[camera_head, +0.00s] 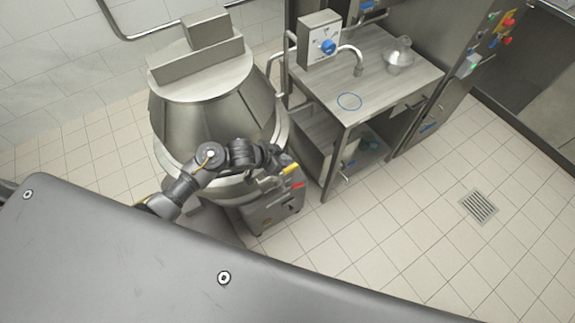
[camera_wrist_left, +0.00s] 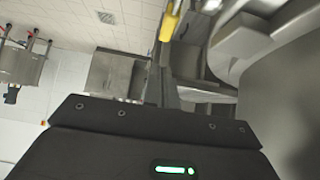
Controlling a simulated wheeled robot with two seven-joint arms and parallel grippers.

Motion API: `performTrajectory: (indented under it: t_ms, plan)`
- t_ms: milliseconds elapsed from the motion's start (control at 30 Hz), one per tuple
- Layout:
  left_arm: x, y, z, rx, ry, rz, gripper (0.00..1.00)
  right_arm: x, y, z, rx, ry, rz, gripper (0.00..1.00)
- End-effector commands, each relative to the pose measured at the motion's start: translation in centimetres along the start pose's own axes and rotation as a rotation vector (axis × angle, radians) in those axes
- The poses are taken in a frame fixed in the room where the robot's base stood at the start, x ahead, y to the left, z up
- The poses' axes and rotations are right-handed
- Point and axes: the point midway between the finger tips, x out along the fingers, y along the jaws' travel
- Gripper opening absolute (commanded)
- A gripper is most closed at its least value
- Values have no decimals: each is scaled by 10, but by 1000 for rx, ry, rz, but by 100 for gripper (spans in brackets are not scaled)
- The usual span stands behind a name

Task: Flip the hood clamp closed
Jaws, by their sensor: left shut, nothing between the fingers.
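The steel filler machine with its broad hood (camera_head: 200,78) stands at the upper left in the head view. At its front right are a yellow handle (camera_head: 290,168) and a red handle (camera_head: 298,185); I cannot tell whether either belongs to the hood clamp. My left gripper (camera_head: 274,156) is at the machine's front rim, just behind and left of the yellow handle. It is shut and empty. The yellow handle also shows at the top of the left wrist view (camera_wrist_left: 169,24), apart from the dark gripper body (camera_wrist_left: 150,140). The fingertips are hard to make out. My right gripper is out of view.
A steel table (camera_head: 390,75) right of the machine carries a control box (camera_head: 319,38), a tap and a metal funnel (camera_head: 399,55). A tall cabinet stands beyond it. The tiled floor (camera_head: 400,220) with a drain (camera_head: 479,206) is clear at the right.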

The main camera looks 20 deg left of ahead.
Motion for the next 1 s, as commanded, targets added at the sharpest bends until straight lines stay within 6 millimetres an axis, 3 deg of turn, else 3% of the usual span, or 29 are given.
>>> performTrajectory:
  t_ms: [100,300,567,1000]
  plan:
    - [20,0,5,-3,-4,1,0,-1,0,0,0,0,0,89]
    - [36,0,22,0,-2,-1,0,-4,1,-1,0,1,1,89]
    - [42,0,28,2,0,-2,0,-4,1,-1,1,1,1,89]
    - [51,0,22,8,-21,5,0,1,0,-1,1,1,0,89]
